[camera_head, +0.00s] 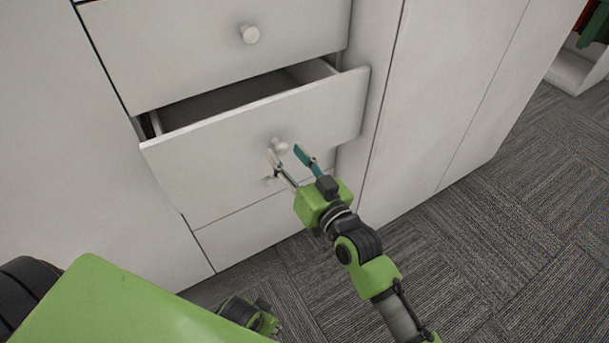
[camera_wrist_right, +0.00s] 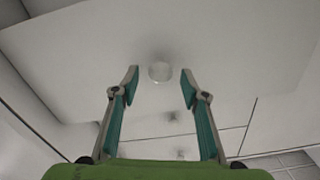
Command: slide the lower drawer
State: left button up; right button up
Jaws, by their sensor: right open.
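A white drawer (camera_head: 225,150) is pulled part way out of the white cabinet, below a shut drawer (camera_head: 200,45). Its round white knob (camera_head: 280,147) is at the middle of its front and also shows in the right wrist view (camera_wrist_right: 160,71). A shut drawer front (camera_head: 250,227) lies beneath the pulled-out one. My right gripper (camera_head: 286,151) is open, with its teal-padded fingers pointing at the knob. In the right wrist view the knob shows between the fingertips (camera_wrist_right: 159,76), with a gap on each side. Contact is not visible. I cannot make out my left gripper.
Tall white cabinet panels (camera_head: 455,85) stand to the right of the drawers. Grey carpet tile (camera_head: 500,245) is bare at the right. An open white shelf unit (camera_head: 578,70) with red and green items stands at the upper right.

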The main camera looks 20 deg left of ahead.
jog(key=v, duration=0.9)
